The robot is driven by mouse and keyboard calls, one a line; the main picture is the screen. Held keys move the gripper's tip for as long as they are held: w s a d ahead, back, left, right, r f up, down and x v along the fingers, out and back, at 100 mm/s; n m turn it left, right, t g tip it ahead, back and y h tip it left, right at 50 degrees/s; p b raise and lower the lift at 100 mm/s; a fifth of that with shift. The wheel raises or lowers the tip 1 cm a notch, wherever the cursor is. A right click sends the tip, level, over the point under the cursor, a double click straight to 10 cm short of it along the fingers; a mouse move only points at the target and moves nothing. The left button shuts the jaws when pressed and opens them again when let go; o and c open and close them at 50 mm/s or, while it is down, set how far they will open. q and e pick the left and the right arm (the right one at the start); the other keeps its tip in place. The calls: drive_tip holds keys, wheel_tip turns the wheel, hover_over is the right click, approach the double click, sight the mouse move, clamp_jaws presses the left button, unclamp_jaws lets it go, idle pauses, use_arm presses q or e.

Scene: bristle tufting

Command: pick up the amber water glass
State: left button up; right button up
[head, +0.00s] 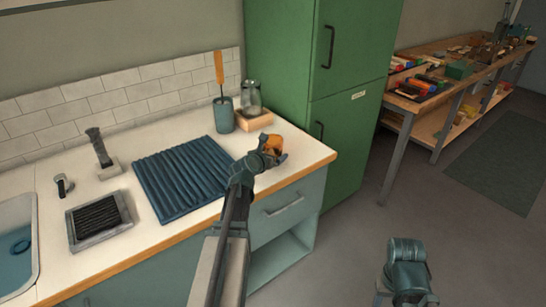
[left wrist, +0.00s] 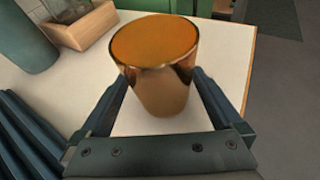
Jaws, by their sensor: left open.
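The amber water glass (left wrist: 160,85) stands upright on the white counter near its right end. In the head view the glass (head: 273,144) is partly covered by my left gripper (head: 268,158). In the left wrist view my left gripper (left wrist: 155,88) is open, with one finger on each side of the glass. Whether the fingers touch it I cannot tell. My right arm shows at the lower right of the head view, but I cannot make out its gripper's fingers.
A ribbed blue drying mat (head: 180,180) lies left of my gripper. Behind it stand a teal cup (head: 223,115) with an orange-handled tool and a wooden box (head: 254,120) holding a glass jar (head: 251,97). The green cabinet (head: 325,100) rises behind the counter's right end.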

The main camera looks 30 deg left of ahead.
sight(276, 152)
use_arm(q)
drive_tip(key=b+x, duration=0.1)
drive_tip(key=x, duration=0.2)
drive_tip(key=shift+w+f, duration=0.35)
drive_tip(key=shift+d+r, duration=0.1)
drive_tip(key=shift+c, duration=0.6)
clamp_jaws()
use_arm(e)
drive_tip(key=shift+f, duration=0.8)
use_arm(q)
drive_tip(key=shift+r, duration=0.1)
use_arm(e)
drive_tip(key=shift+r, duration=0.1)
